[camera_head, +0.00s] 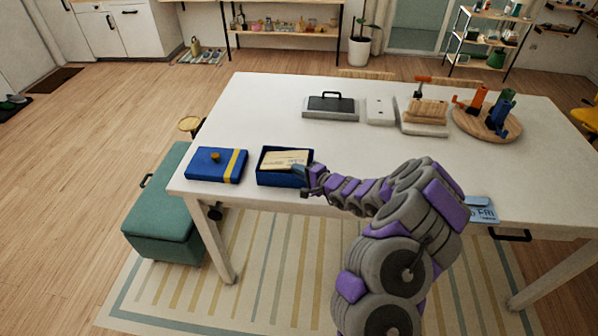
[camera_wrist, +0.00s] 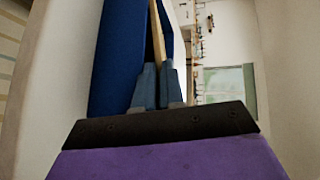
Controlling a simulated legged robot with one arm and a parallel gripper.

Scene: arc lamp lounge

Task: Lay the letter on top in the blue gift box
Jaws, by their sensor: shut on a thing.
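The open blue gift box (camera_head: 284,181) stands near the front left edge of the white table. A cream letter (camera_head: 285,158) lies across its opening, slightly tilted; whether it touches the contents is not clear. My gripper (camera_head: 303,173) is at the box's right side, shut on the letter's edge. In the wrist view my gripper (camera_wrist: 160,75) pinches the letter (camera_wrist: 157,38), seen edge-on, beside the blue box wall (camera_wrist: 118,60). The inside of the box is mostly hidden under the letter. The blue lid (camera_head: 208,164) with a yellow ribbon lies left of the box.
The white table (camera_head: 300,135) has free room behind the box. At the back stand a grey case (camera_head: 330,109), a white block (camera_head: 380,111), a wooden rack (camera_head: 425,112) and a round board (camera_head: 487,124) with coloured holders. A blue "FRI" card (camera_head: 484,211) shows behind my arm.

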